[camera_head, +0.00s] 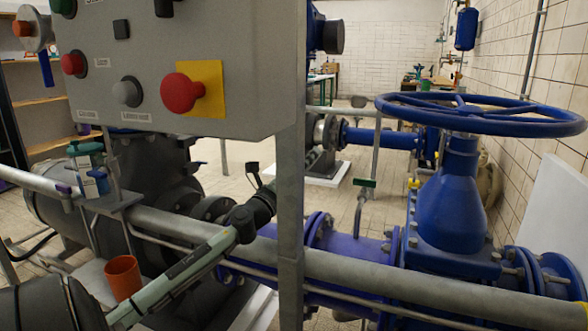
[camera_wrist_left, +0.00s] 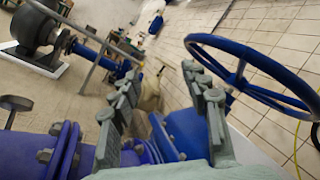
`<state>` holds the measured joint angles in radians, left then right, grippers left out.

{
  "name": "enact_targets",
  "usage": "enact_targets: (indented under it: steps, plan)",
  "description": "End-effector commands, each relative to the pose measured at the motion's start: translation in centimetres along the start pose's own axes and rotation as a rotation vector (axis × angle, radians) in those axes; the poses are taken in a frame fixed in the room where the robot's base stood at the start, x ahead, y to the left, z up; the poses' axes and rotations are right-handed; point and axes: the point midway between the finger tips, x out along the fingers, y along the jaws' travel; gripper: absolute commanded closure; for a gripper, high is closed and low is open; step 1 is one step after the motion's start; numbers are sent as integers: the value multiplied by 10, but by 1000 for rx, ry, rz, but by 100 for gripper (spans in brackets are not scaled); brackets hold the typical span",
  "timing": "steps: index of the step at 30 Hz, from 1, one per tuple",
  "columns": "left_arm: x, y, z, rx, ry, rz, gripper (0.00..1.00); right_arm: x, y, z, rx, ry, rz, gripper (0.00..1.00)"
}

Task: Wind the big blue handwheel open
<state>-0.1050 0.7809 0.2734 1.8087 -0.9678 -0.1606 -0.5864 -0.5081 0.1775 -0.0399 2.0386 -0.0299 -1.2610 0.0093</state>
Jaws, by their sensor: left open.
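The big blue handwheel (camera_head: 480,126) lies nearly level on top of a blue valve body (camera_head: 452,210) at the right of the head view. In the left wrist view, the handwheel (camera_wrist_left: 262,93) shows at the right, with its spokes visible. The wheel is beyond and to the right of the fingers, apparently not touched. My right gripper is not in view.
A grey control box (camera_head: 245,60) with coloured buttons and its upright post (camera_head: 290,235) stand close in front. A grey rail (camera_head: 350,272) crosses in front of the blue pipe. An orange cup (camera_head: 122,277) stands at lower left. Tiled wall lies beyond the wheel.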

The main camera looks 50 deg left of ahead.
Motion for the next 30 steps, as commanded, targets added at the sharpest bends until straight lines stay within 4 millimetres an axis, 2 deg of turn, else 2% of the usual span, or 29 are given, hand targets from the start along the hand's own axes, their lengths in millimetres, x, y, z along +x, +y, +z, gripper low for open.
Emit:
enact_targets:
  steps: [3,7,19,27,30]
  plan:
    - [-12,14,11,54,-55,51,54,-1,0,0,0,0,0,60]
    - [-21,23,20,97,-94,87,54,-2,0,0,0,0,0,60]
    - [-26,28,25,120,-116,108,54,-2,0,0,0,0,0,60]
    - [-25,27,25,114,-114,104,87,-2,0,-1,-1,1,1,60]
    - [-15,18,22,58,-104,78,100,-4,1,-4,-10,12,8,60]
